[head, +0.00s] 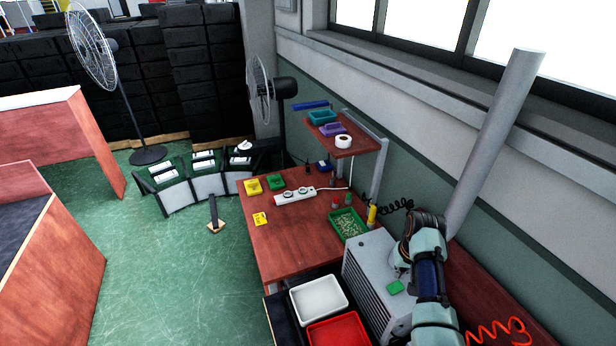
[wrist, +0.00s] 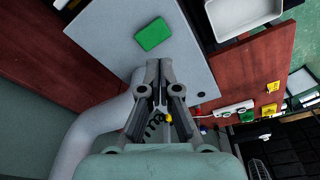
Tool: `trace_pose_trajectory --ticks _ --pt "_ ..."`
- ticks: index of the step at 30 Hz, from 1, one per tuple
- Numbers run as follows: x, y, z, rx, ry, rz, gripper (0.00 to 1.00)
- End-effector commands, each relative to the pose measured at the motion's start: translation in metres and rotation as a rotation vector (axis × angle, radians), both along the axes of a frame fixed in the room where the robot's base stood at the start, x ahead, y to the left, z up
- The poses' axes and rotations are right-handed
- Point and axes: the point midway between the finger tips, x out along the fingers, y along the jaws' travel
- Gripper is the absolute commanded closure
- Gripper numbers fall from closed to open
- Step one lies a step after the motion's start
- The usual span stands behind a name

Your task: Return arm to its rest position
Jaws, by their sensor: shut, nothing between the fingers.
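My gripper (wrist: 160,70) shows in the wrist view with its two fingers together and nothing between them. It is over or beside a grey box-shaped unit (wrist: 195,60), apart from the small green block (wrist: 153,34) on that unit's top. In the head view my arm is folded at the lower right, above the grey unit (head: 375,282) and near the wall. The green block (head: 396,287) lies left of my arm there. My fingertips cannot be made out in the head view.
A white tray (head: 318,296) and red tray (head: 343,331) stand in front. A slanted pipe (head: 495,140) rises beside my arm.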

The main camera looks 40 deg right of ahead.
Motion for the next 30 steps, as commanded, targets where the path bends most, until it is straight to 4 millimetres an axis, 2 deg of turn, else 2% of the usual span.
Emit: trace_pose_trajectory --ticks 6,8,10,11,12,14,15,17,18,21,24,27,30 --pt "0.003 0.003 0.0 -0.004 -0.004 0.006 1.0" --pt "0.016 0.014 0.0 -0.023 -0.021 0.03 1.0" --pt "0.042 0.038 0.001 -0.064 -0.062 0.08 1.0" --pt "0.055 0.054 0.003 -0.087 -0.087 0.108 1.0" --pt "0.074 0.079 0.007 -0.12 -0.126 0.151 1.0" --pt "0.098 0.124 0.015 -0.171 -0.195 0.222 1.0" --pt "0.11 0.156 0.022 -0.203 -0.245 0.269 1.0" --pt "0.122 0.205 0.035 -0.247 -0.323 0.338 1.0" --pt "0.125 0.239 0.046 -0.272 -0.379 0.382 1.0" --pt "0.117 0.318 0.074 -0.319 -0.513 0.483 1.0" --pt "0.096 0.38 0.103 -0.348 -0.631 0.562 1.0" --pt "0.069 0.427 0.128 -0.363 -0.732 0.625 1.0" --pt "0.037 0.465 0.153 -0.368 -0.826 0.678 1.0"
